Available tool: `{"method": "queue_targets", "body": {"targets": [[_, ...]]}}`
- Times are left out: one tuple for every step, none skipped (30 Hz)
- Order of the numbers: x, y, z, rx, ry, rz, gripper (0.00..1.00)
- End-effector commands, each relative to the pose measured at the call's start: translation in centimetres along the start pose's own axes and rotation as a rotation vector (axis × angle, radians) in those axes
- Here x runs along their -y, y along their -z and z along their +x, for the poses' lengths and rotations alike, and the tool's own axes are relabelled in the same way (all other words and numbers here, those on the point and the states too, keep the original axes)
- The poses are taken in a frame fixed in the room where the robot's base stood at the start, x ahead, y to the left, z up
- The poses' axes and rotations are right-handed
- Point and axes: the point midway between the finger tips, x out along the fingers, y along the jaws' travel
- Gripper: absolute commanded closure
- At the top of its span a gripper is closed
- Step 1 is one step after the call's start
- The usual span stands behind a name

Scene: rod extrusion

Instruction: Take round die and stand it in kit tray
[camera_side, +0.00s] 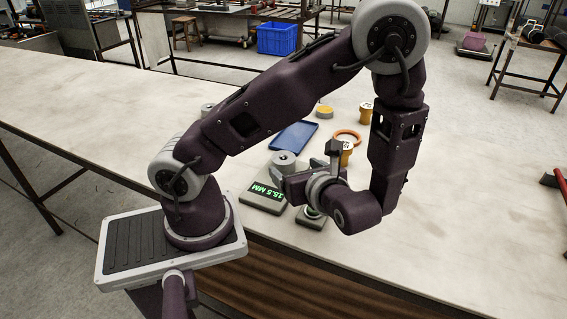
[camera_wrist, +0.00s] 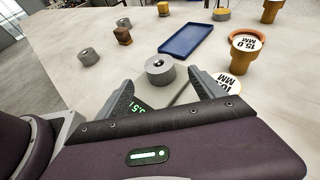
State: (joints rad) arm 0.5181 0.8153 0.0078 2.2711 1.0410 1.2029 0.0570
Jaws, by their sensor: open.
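A grey round die (camera_wrist: 160,70) with a dark centre hole stands upright at the gauge with the green display, between and just beyond my fingertips in the wrist view. It also shows in the side view (camera_side: 284,159), behind the display box (camera_side: 263,198) reading 15.5 MM. My gripper (camera_wrist: 161,79) is open and empty, its two fingers spread on either side of the die's near side, not visibly touching it. The blue kit tray (camera_wrist: 187,41) lies flat and empty beyond the die; in the side view (camera_side: 293,137) it is behind it.
Other grey cylinders (camera_wrist: 88,56) and brown blocks (camera_wrist: 122,35) stand left of the tray. An orange cup labelled 15.0 MM (camera_wrist: 245,48) and a white labelled disc (camera_wrist: 228,88) are at the right. The table's left part is clear.

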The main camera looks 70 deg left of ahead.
Motion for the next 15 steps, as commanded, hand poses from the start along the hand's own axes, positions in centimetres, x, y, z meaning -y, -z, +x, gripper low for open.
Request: {"method": "queue_targets", "body": {"targets": [[-0.1, 0.0, 0.7, 0.001, -0.002, 0.001, 0.22], [-0.1, 0.0, 1.0, 0.001, -0.002, 0.001, 0.22], [0.0, -0.1, 1.5, 0.002, -0.002, -0.001, 0.22], [-0.1, 0.0, 2.0, 0.001, -0.004, -0.001, 0.22], [-0.1, 0.0, 2.6, 0.001, -0.005, 0.001, 0.22], [-0.1, 0.0, 3.5, 0.002, -0.005, 0.001, 0.22], [-0.1, 0.0, 4.2, 0.001, -0.007, 0.0, 0.22], [-0.2, 0.0, 4.8, 0.002, -0.007, 0.0, 0.22], [-0.2, 0.0, 5.6, 0.0, -0.007, 0.0, 0.22], [-0.1, 0.0, 6.1, 0.001, -0.005, 0.001, 0.22], [-0.1, 0.0, 6.5, 0.001, -0.005, -0.001, 0.22], [-0.1, 0.0, 6.9, -0.001, -0.005, -0.002, 0.22], [-0.1, 0.0, 7.1, -0.002, -0.004, -0.002, 0.22], [-0.1, 0.0, 7.2, -0.002, -0.003, -0.001, 0.22], [-0.1, 0.0, 7.3, -0.003, -0.002, -0.002, 0.22]]}}
